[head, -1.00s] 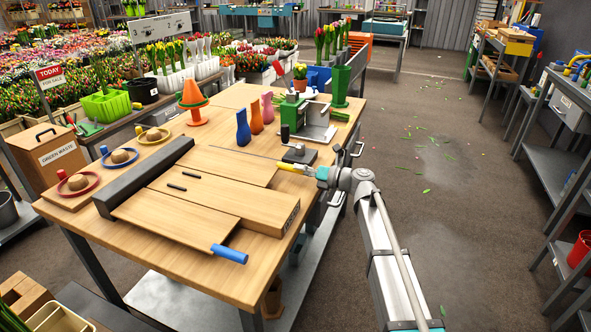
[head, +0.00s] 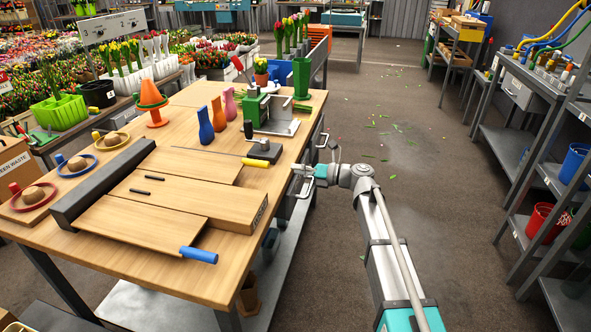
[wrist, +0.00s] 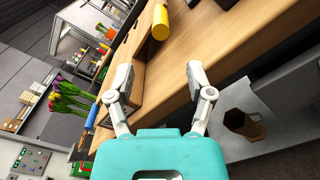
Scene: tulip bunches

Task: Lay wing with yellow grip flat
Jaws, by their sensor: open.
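The yellow grip (head: 256,162) is at the far right end of the far wooden wing (head: 195,165), near the table's right edge. This wing appears to lie flat. The yellow grip also shows at the top of the wrist view (wrist: 160,22). My gripper (head: 297,180) is open and empty, just off the table's right edge, apart from the yellow grip. In the wrist view its spread fingers (wrist: 159,80) have nothing between them. The near wing (head: 140,224) has a blue grip (head: 198,255). A raised wooden block (head: 200,198) lies between the wings.
A dark bar (head: 103,182) runs along the wings' left side. A small black-handled device (head: 264,150) stands close behind the yellow grip. Vases, an orange cone (head: 151,102) and a green-and-metal tool (head: 270,112) stand farther back. Open floor (head: 400,200) lies to the right.

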